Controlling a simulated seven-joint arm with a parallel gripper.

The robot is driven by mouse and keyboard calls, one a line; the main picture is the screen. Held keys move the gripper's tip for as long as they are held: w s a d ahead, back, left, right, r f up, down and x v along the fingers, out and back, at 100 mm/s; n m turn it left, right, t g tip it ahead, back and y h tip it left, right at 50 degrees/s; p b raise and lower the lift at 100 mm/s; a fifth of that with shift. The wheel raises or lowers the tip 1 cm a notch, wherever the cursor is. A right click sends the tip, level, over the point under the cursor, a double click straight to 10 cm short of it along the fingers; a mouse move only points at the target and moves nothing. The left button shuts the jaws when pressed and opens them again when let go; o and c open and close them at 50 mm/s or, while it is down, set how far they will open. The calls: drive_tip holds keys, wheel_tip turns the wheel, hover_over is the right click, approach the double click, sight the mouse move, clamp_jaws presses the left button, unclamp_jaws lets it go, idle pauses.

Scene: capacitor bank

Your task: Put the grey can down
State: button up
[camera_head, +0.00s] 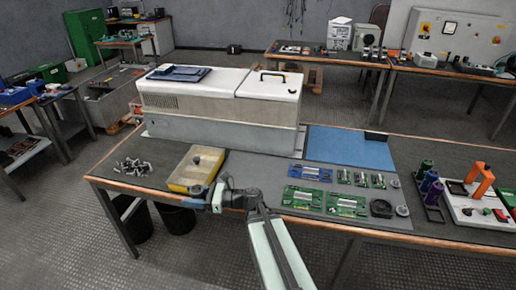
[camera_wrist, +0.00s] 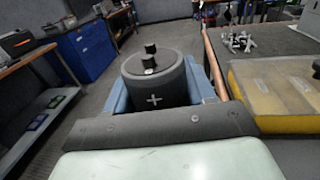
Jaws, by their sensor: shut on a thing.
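The grey can (camera_wrist: 155,84) is a dark grey cylinder with two black terminals on top and a plus mark. It fills the middle of the wrist view. My gripper (camera_head: 205,195) has its blue fingers on either side of the can and is shut on it. In the head view my gripper is at the table's front edge, just in front of the yellow tray (camera_head: 178,187). The can is hard to make out there. In the wrist view the can appears against the floor, left of the table edge; its bottom is hidden.
The yellow tray also shows at right in the wrist view (camera_wrist: 275,124), with a small dark part on it. Loose metal parts (camera_head: 133,167) lie left of it. Circuit boards (camera_head: 303,196) lie to the right. A large pale machine (camera_head: 220,105) stands behind.

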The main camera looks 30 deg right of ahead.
drive_tip(key=s+d+r+m+t+h, duration=0.1)
drive_tip(key=s+d+m+t+h, duration=0.15)
drive_tip(key=d, duration=1.15)
drive_tip(key=s+d+r+m+t+h, duration=0.1)
drive_tip(key=d+m+t+h, duration=0.15)
drive_tip(key=d, duration=1.05)
drive_tip(key=m+t+h, duration=0.1)
drive_tip(key=h, duration=0.2)
hover_over(326, 187)
drive_tip(key=shift+d+f, duration=0.15)
drive_tip(key=shift+f, duration=4.55)
drive_tip(key=shift+f, duration=0.15)
drive_tip(key=o, duration=1.4)
drive_tip(key=shift+c, duration=0.2)
